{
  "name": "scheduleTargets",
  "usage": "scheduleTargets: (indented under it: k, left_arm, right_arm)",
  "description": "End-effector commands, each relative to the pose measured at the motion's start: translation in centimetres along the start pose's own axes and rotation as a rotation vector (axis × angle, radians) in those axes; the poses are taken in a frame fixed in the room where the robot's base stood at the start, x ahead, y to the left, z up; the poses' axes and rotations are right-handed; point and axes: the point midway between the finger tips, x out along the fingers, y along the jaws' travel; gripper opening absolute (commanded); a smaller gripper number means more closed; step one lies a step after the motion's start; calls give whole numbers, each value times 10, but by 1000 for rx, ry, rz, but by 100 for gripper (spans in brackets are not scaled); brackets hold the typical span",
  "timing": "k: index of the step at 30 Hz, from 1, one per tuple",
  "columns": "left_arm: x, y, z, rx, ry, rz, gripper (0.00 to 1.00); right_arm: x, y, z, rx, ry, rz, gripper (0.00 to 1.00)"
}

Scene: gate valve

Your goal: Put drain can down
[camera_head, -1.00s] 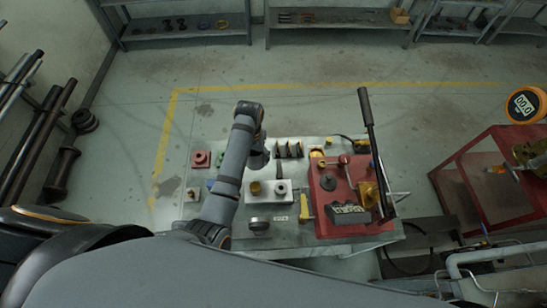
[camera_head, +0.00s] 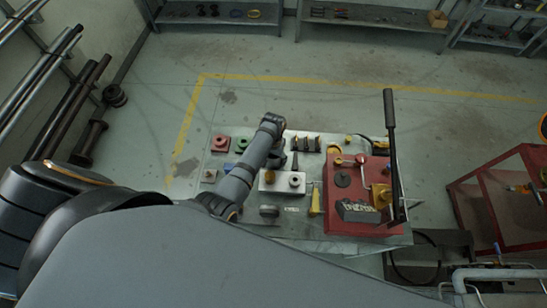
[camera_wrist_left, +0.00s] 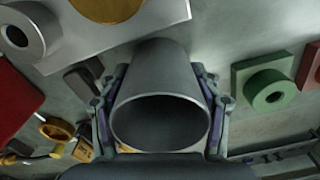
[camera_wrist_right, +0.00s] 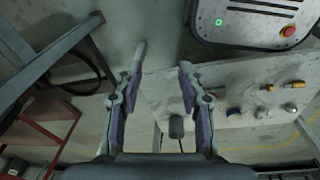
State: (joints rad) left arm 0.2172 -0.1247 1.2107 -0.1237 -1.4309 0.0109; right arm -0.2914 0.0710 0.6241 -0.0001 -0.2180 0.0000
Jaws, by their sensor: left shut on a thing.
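The drain can (camera_wrist_left: 160,100) is a grey metal cylinder with an open, dark mouth facing the left wrist camera. My left gripper (camera_wrist_left: 160,95) is shut on it, with one finger on each side. The can is over the grey workbench (camera_wrist_left: 240,40); whether its base touches the top is hidden. In the head view my left arm reaches over the bench and hides the can and most of the gripper. My right gripper (camera_wrist_right: 162,75) is open and empty in the right wrist view, with its fingers apart; it does not show in the head view.
Near the can are a green block with a round hole (camera_wrist_left: 268,90) and a white block with round fittings (camera_head: 282,182). A red tray (camera_head: 352,222) with tools and a long black lever fills the bench's right side. A red cart (camera_head: 490,195) stands farther right.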

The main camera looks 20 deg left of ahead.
Motion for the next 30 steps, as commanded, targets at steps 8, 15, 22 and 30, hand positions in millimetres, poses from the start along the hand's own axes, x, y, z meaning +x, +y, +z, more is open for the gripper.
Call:
scheduleTargets:
  k: [8, 15, 22, 30]
  left_arm:
    - [1, 0, 0, 0, 1, 0, 75]
    - [1, 0, 0, 0, 1, 1, 87]
    - [-3, 0, -1, 0, 3, 1, 87]
    - [-59, 1, -2, 0, 6, 2, 87]
  right_arm:
    - [-1, 4, 16, -3, -24, 5, 40]
    - [0, 8, 13, -5, -20, 10, 40]
    - [-1, 10, 10, -5, -15, 11, 40]
    - [0, 9, 9, -5, -13, 11, 40]
